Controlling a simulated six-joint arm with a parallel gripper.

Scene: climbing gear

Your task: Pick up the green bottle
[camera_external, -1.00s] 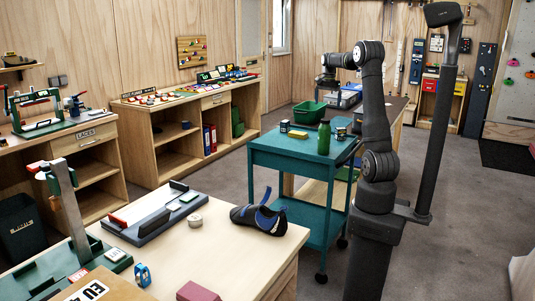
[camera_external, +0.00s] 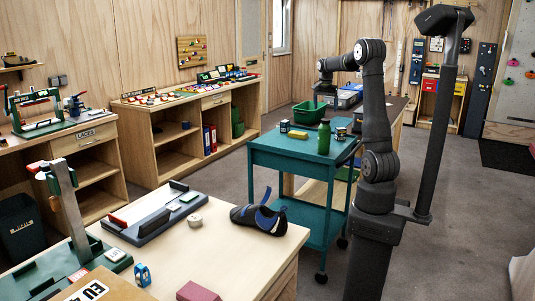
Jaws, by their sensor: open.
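The green bottle (camera_external: 323,138) stands upright on the top of the teal cart (camera_external: 271,153), near its right side. My gripper (camera_external: 317,101) hangs at the end of my arm, up and behind the bottle in the picture, by the green bin. It is small and dark here, but it looks open and empty. It is apart from the bottle. The bottle is in plain view with nothing in front of it.
On the cart, a yellow box (camera_external: 298,134), a small jar (camera_external: 284,126) and a dark tin (camera_external: 341,133) stand near the bottle. A green bin (camera_external: 309,115) is behind. A workbench with a climbing shoe (camera_external: 259,216) is in front.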

